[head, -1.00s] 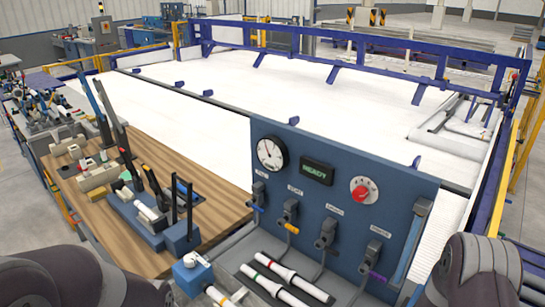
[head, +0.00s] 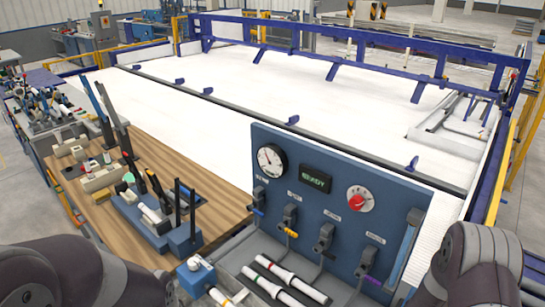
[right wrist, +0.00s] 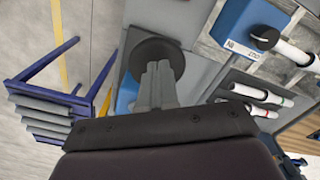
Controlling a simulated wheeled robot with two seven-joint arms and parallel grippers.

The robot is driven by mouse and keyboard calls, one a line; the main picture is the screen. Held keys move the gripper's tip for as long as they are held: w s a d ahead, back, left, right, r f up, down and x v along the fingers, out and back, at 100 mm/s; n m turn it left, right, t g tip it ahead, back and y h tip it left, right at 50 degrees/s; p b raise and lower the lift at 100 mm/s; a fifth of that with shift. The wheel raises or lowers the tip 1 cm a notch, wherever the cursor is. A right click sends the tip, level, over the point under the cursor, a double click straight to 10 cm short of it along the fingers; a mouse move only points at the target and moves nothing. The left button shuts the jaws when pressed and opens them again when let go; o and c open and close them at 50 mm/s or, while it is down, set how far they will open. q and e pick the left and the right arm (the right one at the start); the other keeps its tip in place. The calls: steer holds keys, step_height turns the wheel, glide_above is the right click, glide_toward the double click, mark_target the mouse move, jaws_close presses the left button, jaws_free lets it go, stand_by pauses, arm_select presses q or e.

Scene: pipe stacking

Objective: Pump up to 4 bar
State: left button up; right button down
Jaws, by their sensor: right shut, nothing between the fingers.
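The blue control panel (head: 330,262) stands at the centre right of the head view. It carries a round white gauge (head: 270,160), whose reading is too small to tell, a display (head: 314,180) showing READY and a red knob (head: 359,199). My right gripper (right wrist: 157,70) is shut and empty in the right wrist view. Its fingertips overlap a round black disc (right wrist: 154,47) in the picture; I cannot tell whether they touch. My left gripper is outside the views.
Several levers with coloured handles, such as a purple one (head: 371,281), line the panel's lower part. White pipes (head: 283,290) lie before it. A wooden table (head: 213,178) with tools is at the left. A blue box (right wrist: 245,27) is at the wrist view's upper right.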

steer(key=shift+f, duration=0.1)
steer(key=shift+w+r, duration=0.1)
steer(key=shift+r, duration=0.1)
step_height(320, 180, up, 6)
steer(key=p, duration=0.5)
steer(key=shift+f, duration=0.15)
steer(key=s+a+f+n+b, duration=0.1)
steer(key=a+b, duration=0.4)
steer(key=b, duration=0.5)
steer(key=s+a+f+n+t+b, duration=0.1)
steer(key=s+a+b, duration=0.2)
steer(key=b, duration=0.7)
steer(key=shift+s+a, duration=0.35)
steer(key=shift+a, duration=0.85)
